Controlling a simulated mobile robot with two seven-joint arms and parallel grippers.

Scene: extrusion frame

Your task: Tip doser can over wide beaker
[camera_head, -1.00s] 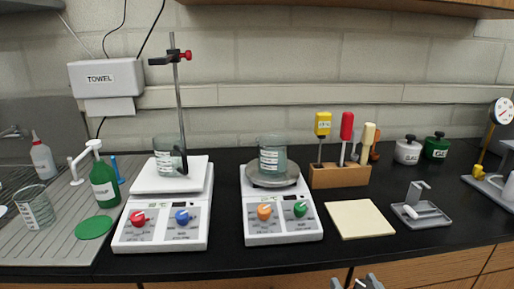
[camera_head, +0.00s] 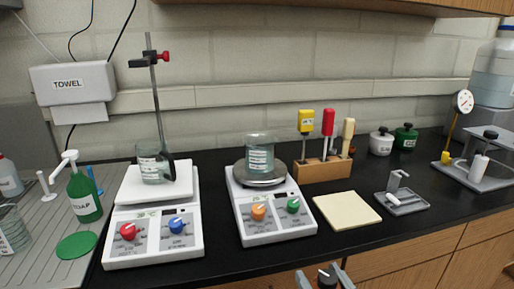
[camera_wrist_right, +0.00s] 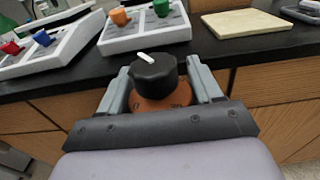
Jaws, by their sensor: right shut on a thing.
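My right gripper (camera_head: 325,279) shows at the bottom edge of the head view, in front of the bench. It is shut on the doser can, which has a black knobbed top (camera_head: 327,275) and an orange-brown body. In the right wrist view the can (camera_wrist_right: 158,105) stands between the two fingers of the gripper (camera_wrist_right: 162,92); its lower part is hidden. One glass beaker (camera_head: 260,155) stands on the middle hotplate, apart from the can. Another beaker (camera_head: 152,163) stands on the left hotplate. Which is the wide one I cannot tell. My left gripper is not in view.
The left hotplate (camera_head: 125,220) carries a clamp stand (camera_head: 155,90). Right of the middle hotplate (camera_head: 255,226) are a tool block (camera_head: 322,170), a cream board (camera_head: 347,210) and a grey tray (camera_head: 402,203). A green soap bottle (camera_head: 85,197) stands at left.

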